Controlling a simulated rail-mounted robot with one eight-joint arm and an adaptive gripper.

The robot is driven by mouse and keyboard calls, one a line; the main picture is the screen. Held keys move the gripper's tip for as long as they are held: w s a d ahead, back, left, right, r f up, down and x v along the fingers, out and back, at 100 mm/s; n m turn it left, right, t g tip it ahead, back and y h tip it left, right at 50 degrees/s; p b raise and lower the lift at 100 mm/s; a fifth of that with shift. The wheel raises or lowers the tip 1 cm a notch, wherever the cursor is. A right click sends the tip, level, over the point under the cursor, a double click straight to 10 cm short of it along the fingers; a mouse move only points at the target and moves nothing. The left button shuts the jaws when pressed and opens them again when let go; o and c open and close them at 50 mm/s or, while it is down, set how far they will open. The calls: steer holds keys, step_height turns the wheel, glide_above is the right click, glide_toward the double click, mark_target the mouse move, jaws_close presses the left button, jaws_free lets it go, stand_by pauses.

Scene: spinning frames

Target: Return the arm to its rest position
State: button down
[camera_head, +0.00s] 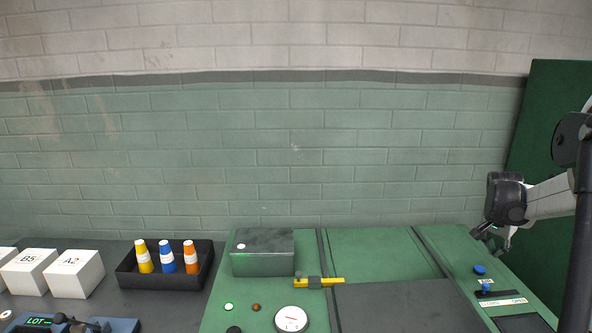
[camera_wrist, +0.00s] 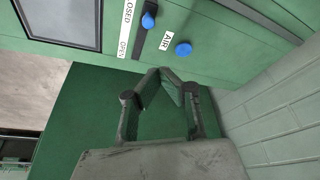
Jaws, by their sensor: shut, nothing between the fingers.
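My gripper (camera_head: 492,240) is at the right side in the head view, above the right end of the green machine panel (camera_head: 380,248). It points down and left, close above a blue round knob (camera_head: 480,269). In the wrist view my gripper (camera_wrist: 165,72) has its fingertips together with nothing between them. There the blue knob (camera_wrist: 183,48) beside the AIR label lies just past the fingertips, apart from them. A second blue knob (camera_wrist: 148,20) sits on a dark slot beside a label reading CLOSED and OPEN.
A black tray (camera_head: 130,284) holds yellow, blue and orange cones at the left, beside white boxes (camera_head: 75,274) marked B5 and A2. A grey-green box (camera_head: 262,262), yellow handle (camera_head: 320,282) and round gauge (camera_head: 291,319) are on the panel. A dark green wall (camera_head: 545,130) stands at right.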

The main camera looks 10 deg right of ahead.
steer(key=s+a+r+n+t, duration=0.15)
steer(key=a+r, duration=0.25)
steer(key=a, duration=0.5)
steer(key=s+a+r+n+y, duration=0.1)
steer(key=s+a+r+n, duration=0.25)
steer(key=a, duration=0.45)
steer(key=s+a+r+n+t, duration=0.15)
steer(key=a+r, duration=0.25)
steer(key=a, duration=0.5)
steer(key=s+a+f+n+t+y, duration=0.2)
steer(key=s+a+n, duration=0.4)
steer(key=s+a, duration=1.3)
steer(key=shift+s+a+f+n+t+y, duration=0.15)
steer(key=shift+a+f+n+t+y, duration=0.2)
steer(key=shift+a+f, duration=0.2)
